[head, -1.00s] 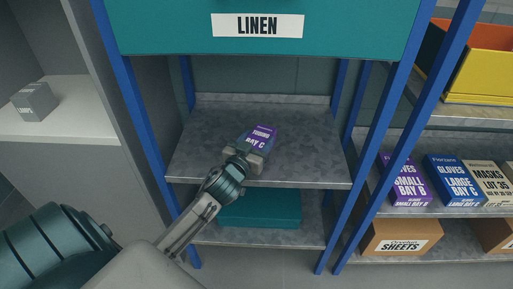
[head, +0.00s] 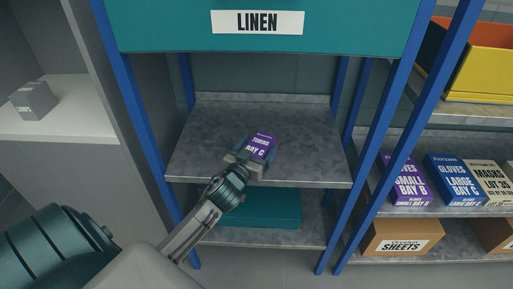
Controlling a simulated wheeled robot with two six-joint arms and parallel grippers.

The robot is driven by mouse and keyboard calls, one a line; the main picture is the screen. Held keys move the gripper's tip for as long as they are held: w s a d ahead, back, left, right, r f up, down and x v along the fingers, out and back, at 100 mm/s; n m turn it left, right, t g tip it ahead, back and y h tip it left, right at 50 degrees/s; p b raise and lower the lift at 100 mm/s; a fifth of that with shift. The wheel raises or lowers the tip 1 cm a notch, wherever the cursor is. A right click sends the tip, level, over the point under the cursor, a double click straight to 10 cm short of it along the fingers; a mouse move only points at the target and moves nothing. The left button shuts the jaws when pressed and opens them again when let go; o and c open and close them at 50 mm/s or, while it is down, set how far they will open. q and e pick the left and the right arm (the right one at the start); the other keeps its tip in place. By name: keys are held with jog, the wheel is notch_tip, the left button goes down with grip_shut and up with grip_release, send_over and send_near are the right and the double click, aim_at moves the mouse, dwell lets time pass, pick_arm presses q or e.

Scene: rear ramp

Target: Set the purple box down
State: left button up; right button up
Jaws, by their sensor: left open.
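I cannot tell whether a finger still touches the box. My right gripper is not in the view.
A teal bin (head: 160,30) labelled LINEN hangs above the shelf. A flat teal box (head: 262,208) lies on the shelf below. Blue posts (head: 386,110) flank the shelf. Boxes of gloves (head: 452,180) stand on the right rack. Bare shelf surrounds the purple box.

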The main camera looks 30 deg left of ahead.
pick_arm(q)
jog(key=shift+r, duration=0.2)
jog(key=s+d+b, duration=0.2)
jog(key=s, duration=1)
jog(key=s+d+f+m+g+h, duration=0.1)
jog(key=s+d+f+g, duration=0.4)
jog(key=s+f, duration=0.3)
jog(key=s+d+f+m+g+h, duration=0.1)
jog(key=s+d+f+g+h, duration=0.1)
jog(key=s+d+f+g, duration=0.3)
jog(key=s+f+g, duration=0.1)
jog(key=s+f, duration=0.2)
jog(key=shift+f+m+h, duration=0.3)
jog(key=shift+f, duration=0.1)
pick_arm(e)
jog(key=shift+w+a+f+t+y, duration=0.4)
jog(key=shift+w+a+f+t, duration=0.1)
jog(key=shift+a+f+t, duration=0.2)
